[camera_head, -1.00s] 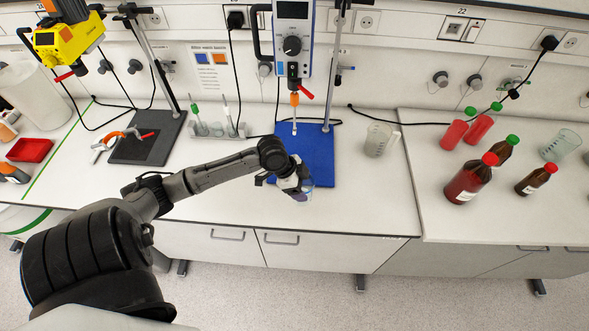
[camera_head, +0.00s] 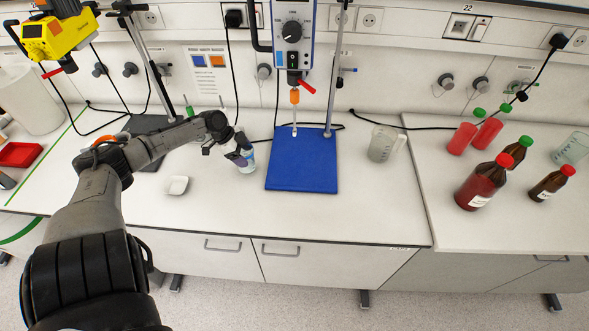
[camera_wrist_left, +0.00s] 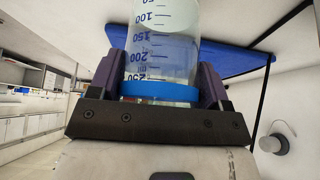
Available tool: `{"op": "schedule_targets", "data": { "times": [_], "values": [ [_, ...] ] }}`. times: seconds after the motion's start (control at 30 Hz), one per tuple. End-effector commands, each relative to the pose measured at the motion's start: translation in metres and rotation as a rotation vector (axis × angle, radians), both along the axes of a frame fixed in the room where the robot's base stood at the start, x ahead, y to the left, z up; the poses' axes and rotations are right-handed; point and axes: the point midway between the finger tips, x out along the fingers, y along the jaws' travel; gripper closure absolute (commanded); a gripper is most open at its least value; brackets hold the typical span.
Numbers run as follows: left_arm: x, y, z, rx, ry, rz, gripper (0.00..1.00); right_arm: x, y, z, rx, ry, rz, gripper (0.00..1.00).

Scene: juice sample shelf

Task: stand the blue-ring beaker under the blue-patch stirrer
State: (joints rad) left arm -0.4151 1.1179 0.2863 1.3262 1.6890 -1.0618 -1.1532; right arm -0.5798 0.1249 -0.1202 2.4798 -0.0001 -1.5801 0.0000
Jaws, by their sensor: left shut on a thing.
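My left gripper (camera_head: 240,157) is shut on the blue-ring beaker (camera_head: 248,166), just left of the blue base plate (camera_head: 302,172). In the left wrist view the clear graduated beaker (camera_wrist_left: 160,50) sits between the purple fingers, with its blue ring (camera_wrist_left: 160,90) near the palm. I cannot tell whether it touches the counter. The stirrer (camera_head: 293,35) with a blue-edged white front hangs above the blue plate. Its shaft (camera_head: 294,115) reaches down near the plate's back part. The plate also shows in the left wrist view (camera_wrist_left: 230,58). My right gripper is not in view.
A yellow stirrer (camera_head: 55,35) stands at the left over a dark base. A small white dish (camera_head: 178,185) lies near my arm. A clear jug (camera_head: 382,143) is right of the blue plate. Several bottles (camera_head: 483,182) stand on the right counter. The blue plate's front part is clear.

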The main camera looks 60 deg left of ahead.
Motion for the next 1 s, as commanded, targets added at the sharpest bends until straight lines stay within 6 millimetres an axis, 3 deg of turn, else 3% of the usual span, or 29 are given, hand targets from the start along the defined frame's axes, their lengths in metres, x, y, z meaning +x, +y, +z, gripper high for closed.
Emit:
{"op": "schedule_targets", "data": {
  "times": [0.6,1.0],
  "values": [
    [0.084,-0.055,0.003,0.000,-0.006,-0.001,0.62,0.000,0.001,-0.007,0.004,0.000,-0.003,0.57],
    [0.109,-0.073,0.001,0.000,-0.002,0.002,0.62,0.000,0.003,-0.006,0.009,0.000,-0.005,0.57]
  ]
}}
